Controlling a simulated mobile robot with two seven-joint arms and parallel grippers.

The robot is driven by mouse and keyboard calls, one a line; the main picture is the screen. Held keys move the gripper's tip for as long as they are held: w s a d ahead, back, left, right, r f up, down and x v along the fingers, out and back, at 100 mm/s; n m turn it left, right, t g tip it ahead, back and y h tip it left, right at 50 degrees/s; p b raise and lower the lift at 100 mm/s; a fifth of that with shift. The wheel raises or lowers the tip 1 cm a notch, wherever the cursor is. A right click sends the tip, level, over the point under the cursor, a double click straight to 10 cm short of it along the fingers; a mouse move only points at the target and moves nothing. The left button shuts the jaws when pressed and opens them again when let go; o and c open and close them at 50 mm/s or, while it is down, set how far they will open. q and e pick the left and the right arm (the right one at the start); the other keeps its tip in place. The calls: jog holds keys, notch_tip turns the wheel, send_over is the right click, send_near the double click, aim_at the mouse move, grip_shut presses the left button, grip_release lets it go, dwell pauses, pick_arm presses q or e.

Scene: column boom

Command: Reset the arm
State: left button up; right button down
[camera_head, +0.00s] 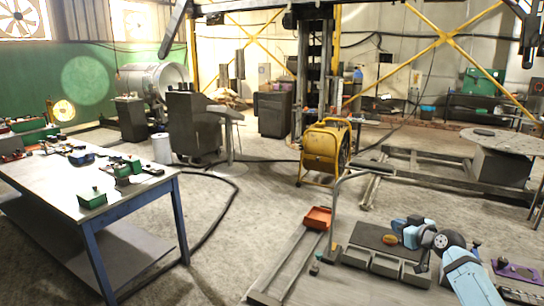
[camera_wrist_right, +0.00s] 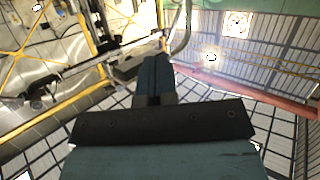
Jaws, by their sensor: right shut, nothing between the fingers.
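My right arm (camera_head: 465,275) comes in from the lower right, light blue with a white and black joint. My right gripper (camera_head: 399,224) points left and away from me, in front of or above a dark flat case. I cannot tell its height. In the right wrist view my right gripper (camera_wrist_right: 158,66) has its fingers together with nothing between them. That view looks upside down toward the ceiling, the windows and the column. My left arm and left gripper are not in view.
A dark case (camera_head: 372,262) with an orange-yellow round item lies beneath the right gripper. A workbench (camera_head: 110,205) with tools stands left. A yellow reel (camera_head: 325,148) stands mid-floor, with an orange tray (camera_head: 318,217) nearer. A round table (camera_head: 505,141) is at right. The left-centre floor is mostly free.

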jog(key=w+d+r+m+t+h, duration=0.2)
jog(key=d+r+t+h, duration=0.2)
jog(key=d+h, duration=0.3)
jog(key=s+a+f+g+y, duration=0.1)
jog(key=s+a+f+g, duration=0.1)
jog(key=s+a+f, duration=0.7)
jog(key=s+a+f+g+y, duration=0.2)
jog(key=s+a+f, duration=0.3)
jog(key=s+f, duration=0.7)
jog(key=s+a+f+g, duration=0.1)
jog(key=s+a+f, duration=0.2)
jog(key=s, duration=0.6)
jog(key=s+a+f+g+y, duration=0.1)
jog(key=s+a+f, duration=0.3)
jog(key=s, duration=0.6)
jog(key=s+a+f+g, duration=0.1)
jog(key=s+a+f, duration=0.2)
jog(key=s, duration=0.6)
jog(key=shift+s+a+f+y, duration=0.25)
jog(key=shift+a+y, duration=0.15)
jog(key=shift+a, duration=0.3)
jog(key=shift+d, duration=0.1)
